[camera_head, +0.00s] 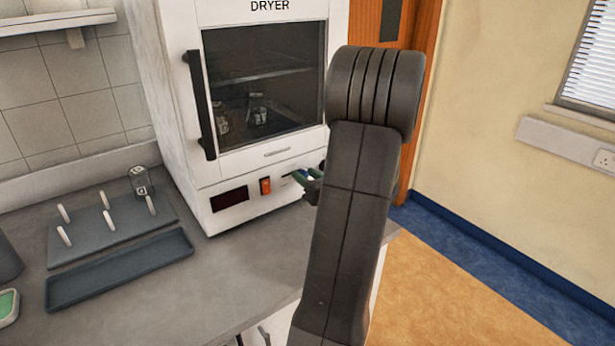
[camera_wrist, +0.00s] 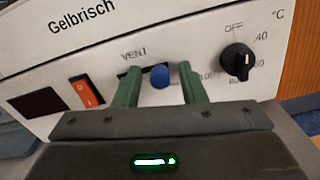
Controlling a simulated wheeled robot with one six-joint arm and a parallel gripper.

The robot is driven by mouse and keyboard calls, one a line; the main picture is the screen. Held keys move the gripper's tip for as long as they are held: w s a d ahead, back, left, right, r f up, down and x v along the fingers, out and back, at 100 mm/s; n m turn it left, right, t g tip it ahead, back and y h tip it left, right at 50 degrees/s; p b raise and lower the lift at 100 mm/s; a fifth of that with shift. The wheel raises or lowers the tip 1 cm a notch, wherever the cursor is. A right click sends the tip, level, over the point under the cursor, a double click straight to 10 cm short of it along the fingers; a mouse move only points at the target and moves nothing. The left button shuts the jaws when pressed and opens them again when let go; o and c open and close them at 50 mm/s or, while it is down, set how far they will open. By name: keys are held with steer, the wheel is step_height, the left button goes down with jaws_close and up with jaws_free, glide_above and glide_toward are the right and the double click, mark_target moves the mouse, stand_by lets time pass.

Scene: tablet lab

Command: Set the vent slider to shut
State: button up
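The vent slider's blue knob (camera_wrist: 160,76) sits in a dark slot on the dryer's white front panel, under the word VENT in the wrist view. My gripper (camera_wrist: 159,72) has its two green fingers on either side of the knob, with a visible gap at each side. It is open and holds nothing. The fingers cover parts of the slot, and the lettering at its right end is partly hidden. In the head view my gripper (camera_head: 308,176) is small at the panel, largely hidden by my arm. The dryer (camera_head: 172,95) stands on the bench with its door closed.
An orange switch (camera_wrist: 86,93) and a dark display (camera_wrist: 36,103) lie left of the slider. A black temperature dial (camera_wrist: 238,61) is close on the right. A peg rack (camera_head: 125,228), a tray (camera_head: 120,272) and a glass vessel (camera_head: 140,182) stand on the bench at left.

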jaws_close()
steer(key=s+a, duration=0.1)
steer(key=a, duration=0.1)
steer(key=s+a+b, duration=0.1)
steer(key=s+a, duration=0.1)
steer(key=shift+o, duration=0.9)
jaws_free()
steer(key=shift+a, duration=0.1)
steer(key=shift+s+d+b, duration=0.3)
steer(key=shift+s+d, duration=0.1)
steer(key=v, duration=1.2)
steer(key=shift+s+d+b, duration=0.15)
steer(key=shift+s+b, duration=0.2)
steer(key=shift+b, duration=0.1)
